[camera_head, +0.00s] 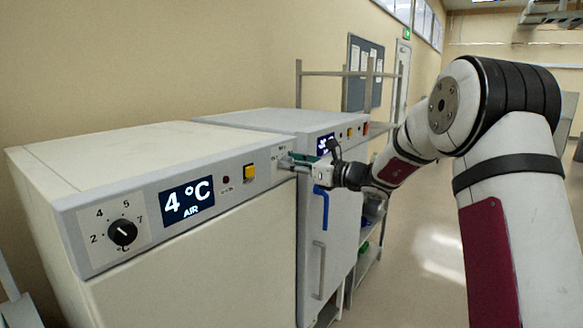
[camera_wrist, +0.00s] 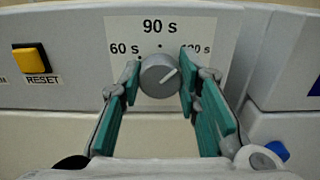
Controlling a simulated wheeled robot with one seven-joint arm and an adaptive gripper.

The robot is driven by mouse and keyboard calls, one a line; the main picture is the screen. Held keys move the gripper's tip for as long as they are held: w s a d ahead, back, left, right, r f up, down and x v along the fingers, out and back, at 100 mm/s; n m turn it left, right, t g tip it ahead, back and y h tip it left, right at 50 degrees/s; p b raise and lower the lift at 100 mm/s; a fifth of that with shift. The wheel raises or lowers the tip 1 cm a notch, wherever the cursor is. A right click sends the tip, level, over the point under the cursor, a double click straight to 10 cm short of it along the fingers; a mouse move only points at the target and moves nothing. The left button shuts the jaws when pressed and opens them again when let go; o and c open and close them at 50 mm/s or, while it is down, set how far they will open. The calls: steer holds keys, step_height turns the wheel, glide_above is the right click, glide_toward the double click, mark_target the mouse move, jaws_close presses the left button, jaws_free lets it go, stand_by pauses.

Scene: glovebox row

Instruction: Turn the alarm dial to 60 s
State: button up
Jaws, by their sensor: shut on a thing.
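The alarm dial (camera_wrist: 160,76) is a round grey knob on the front panel of the nearer white cabinet (camera_head: 200,270). Its label plate (camera_wrist: 160,30) reads 60 s at left, 90 s at top and 120 s at right. In the head view my gripper (camera_head: 305,160) is at the panel's right end and hides the knob.
A yellow RESET button (camera_wrist: 30,59) sits left of the dial. The same panel has a display (camera_head: 187,202) reading 4 °C AIR and a black temperature knob (camera_head: 122,233). A second cabinet with a blue handle (camera_head: 323,205) stands beyond. Open floor lies at right.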

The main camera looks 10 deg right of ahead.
steer(key=n+b, duration=0.7)
steer(key=b, duration=0.2)
steer(key=n+b, duration=0.6)
steer(key=b, duration=0.4)
steer(key=n+b, duration=0.7)
steer(key=b, duration=0.3)
steer(key=shift+s+a+f+n, duration=0.1)
steer(key=shift+f+n, duration=0.2)
steer(key=shift+f, duration=0.05)
steer(key=shift+r+n+b, duration=0.1)
steer(key=shift+n+b, duration=0.2)
steer(key=shift+b, duration=0.25)
steer(key=o, duration=1.1)
steer(key=shift+o, duration=0.2)
steer(key=shift+r, duration=0.1)
steer(key=v, duration=1.2)
